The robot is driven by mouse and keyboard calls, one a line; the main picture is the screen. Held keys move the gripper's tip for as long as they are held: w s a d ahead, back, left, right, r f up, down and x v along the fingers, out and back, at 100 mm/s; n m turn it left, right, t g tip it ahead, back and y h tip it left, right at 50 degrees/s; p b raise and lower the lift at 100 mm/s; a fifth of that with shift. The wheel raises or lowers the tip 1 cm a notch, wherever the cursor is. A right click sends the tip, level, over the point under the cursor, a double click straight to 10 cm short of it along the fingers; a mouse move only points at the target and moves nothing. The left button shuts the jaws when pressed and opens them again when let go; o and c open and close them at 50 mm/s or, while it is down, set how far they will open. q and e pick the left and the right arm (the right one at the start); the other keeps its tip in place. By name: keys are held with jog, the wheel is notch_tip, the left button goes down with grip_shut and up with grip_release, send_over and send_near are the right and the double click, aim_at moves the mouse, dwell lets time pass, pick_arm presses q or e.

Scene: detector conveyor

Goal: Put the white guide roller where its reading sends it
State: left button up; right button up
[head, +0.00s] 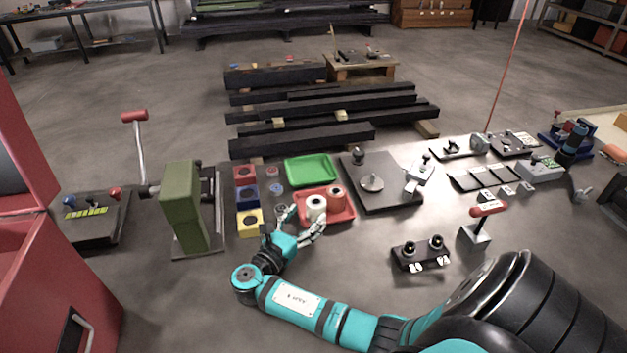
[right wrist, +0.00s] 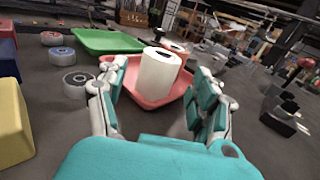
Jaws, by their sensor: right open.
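The white guide roller (head: 316,203) stands upright in the red tray (head: 346,217), in front of a copper-coloured roller (head: 337,194). In the right wrist view the white roller (right wrist: 160,76) is in the middle, with a dark hole in its top. My right gripper (head: 305,222) is open, reaching toward the tray's near left corner. In the right wrist view its fingers stand on either side of the white roller, with a gap on both sides. I cannot tell how far the fingertips reach past it. My left gripper is not in view.
An empty green tray (head: 312,170) lies behind the red tray. Red, blue and yellow blocks (head: 248,221) and several small rollers (head: 273,172) are to the left. A dark plate (head: 385,195) with a disc stands right; a black two-knob box (head: 420,252) sits front right.

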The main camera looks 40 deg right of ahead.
jog(key=p+v, duration=0.1)
jog(key=v, duration=0.6)
jog(key=shift+r, duration=0.1)
